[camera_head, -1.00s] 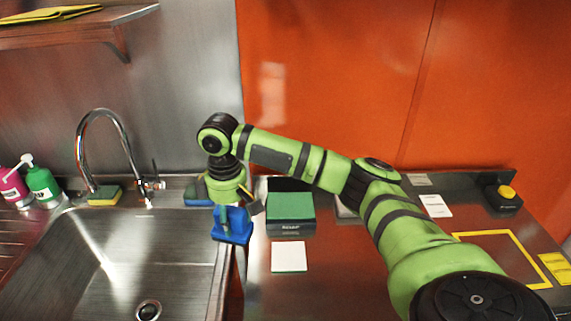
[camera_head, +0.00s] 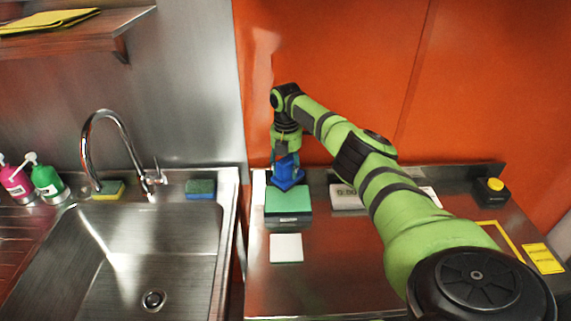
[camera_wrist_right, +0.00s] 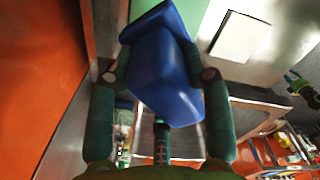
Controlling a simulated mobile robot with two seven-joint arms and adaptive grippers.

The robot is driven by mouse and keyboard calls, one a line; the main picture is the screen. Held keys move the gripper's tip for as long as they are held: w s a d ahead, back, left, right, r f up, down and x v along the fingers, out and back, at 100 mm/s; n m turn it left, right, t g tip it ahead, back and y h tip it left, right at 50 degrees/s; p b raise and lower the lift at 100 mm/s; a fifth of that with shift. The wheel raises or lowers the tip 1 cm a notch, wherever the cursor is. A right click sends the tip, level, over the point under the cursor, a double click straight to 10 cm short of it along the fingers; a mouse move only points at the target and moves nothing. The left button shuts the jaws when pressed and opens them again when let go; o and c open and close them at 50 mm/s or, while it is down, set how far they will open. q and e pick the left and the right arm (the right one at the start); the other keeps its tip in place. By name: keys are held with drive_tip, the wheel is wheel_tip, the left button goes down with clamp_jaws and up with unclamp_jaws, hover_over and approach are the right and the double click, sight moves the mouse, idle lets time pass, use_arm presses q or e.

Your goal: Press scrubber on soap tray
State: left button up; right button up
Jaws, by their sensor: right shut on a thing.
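The blue scrubber (camera_head: 288,178) is held by my right gripper (camera_head: 286,158) at the back edge of the soap tray. The soap tray (camera_head: 289,201) is a dark box with a green top, on the steel counter right of the sink. In the right wrist view the blue scrubber (camera_wrist_right: 168,85) sits between the two fingers of my right gripper (camera_wrist_right: 158,76), with the tray's green surface (camera_wrist_right: 218,14) partly hidden behind it. I cannot tell whether the scrubber touches the tray. My left gripper is not in view.
A white card (camera_head: 286,248) lies in front of the tray. A grey display box (camera_head: 346,198) stands to its right, partly behind my arm. The sink (camera_head: 140,250) with its faucet (camera_head: 108,135) and a blue-green sponge (camera_head: 201,188) is at left. A yellow-button box (camera_head: 491,191) stands at right.

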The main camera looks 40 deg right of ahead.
sight(286, 181)
drive_tip(key=shift+f+b, duration=2.5)
drive_tip(key=shift+f, duration=0.45)
drive_tip(key=shift+f+b, duration=0.75)
drive_tip(key=shift+f, duration=0.4)
drive_tip(key=shift+r, duration=0.1)
wheel_tip(286, 181, up, 7)
drive_tip(key=p, duration=0.6)
idle(0.4)
drive_tip(key=shift+a, duration=0.1)
